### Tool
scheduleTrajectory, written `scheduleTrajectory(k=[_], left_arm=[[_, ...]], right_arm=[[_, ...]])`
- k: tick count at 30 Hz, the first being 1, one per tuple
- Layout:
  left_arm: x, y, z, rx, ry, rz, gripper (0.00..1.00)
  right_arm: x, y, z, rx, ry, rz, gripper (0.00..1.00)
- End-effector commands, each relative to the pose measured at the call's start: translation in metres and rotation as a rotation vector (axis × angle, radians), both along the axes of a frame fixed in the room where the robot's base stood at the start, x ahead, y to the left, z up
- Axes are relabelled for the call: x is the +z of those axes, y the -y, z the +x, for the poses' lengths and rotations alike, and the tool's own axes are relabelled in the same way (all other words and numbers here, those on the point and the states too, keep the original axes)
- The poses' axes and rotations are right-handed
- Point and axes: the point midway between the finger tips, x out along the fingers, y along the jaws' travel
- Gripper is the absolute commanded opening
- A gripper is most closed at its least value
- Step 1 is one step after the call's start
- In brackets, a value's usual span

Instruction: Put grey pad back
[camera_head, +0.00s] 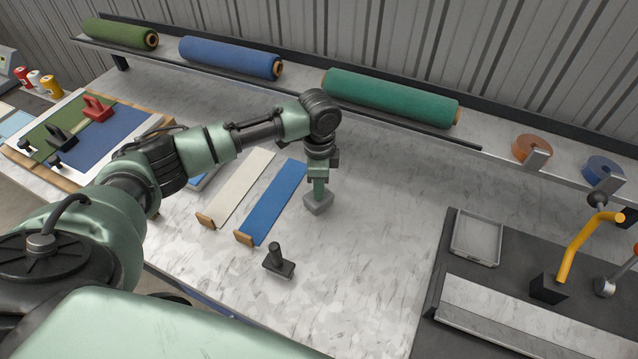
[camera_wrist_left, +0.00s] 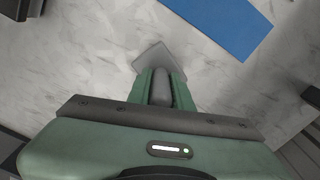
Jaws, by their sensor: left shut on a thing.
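A grey pad (camera_head: 317,203) with an upright grip is held by my left gripper (camera_head: 319,186), which points down over the pale worktop. In the left wrist view the pad (camera_wrist_left: 152,57) shows beyond the shut fingers of the left gripper (camera_wrist_left: 160,90), which clasp its grip. I cannot tell whether the pad touches the worktop. The pad is just right of a blue strip (camera_head: 273,202). A shallow grey tray (camera_head: 476,238) lies empty on a dark mat at the right. My right gripper is not in view.
A black handled block (camera_head: 279,262) stands in front of the blue strip. A cream strip (camera_head: 240,187) lies left of it. Rolls, including a green one (camera_head: 390,97), lie on the back shelf. A yellow bent handle (camera_head: 583,246) rises at the right. The worktop's middle is clear.

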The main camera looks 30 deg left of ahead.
Motion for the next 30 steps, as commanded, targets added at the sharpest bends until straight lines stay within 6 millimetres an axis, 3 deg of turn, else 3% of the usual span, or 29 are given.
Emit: scheduleTrajectory(k=[8, 9, 11, 23, 30], left_arm=[[-0.002, 0.000, 0.000, 0.000, 0.000, 0.000, 0.00], [-0.002, 0.000, 0.000, 0.000, 0.000, 0.000, 0.29], [-0.002, 0.000, 0.000, 0.000, 0.000, 0.000, 0.43], [0.004, 0.000, 0.001, 0.000, 0.002, 0.000, 0.43], [0.046, 0.000, 0.002, 0.000, 0.006, -0.001, 0.43]], right_arm=[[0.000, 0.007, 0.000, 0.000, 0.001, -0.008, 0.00], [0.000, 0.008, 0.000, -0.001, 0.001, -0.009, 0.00], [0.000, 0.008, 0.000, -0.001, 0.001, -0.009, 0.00], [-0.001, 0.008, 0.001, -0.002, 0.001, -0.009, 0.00], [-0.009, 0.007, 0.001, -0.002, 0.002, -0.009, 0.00]])
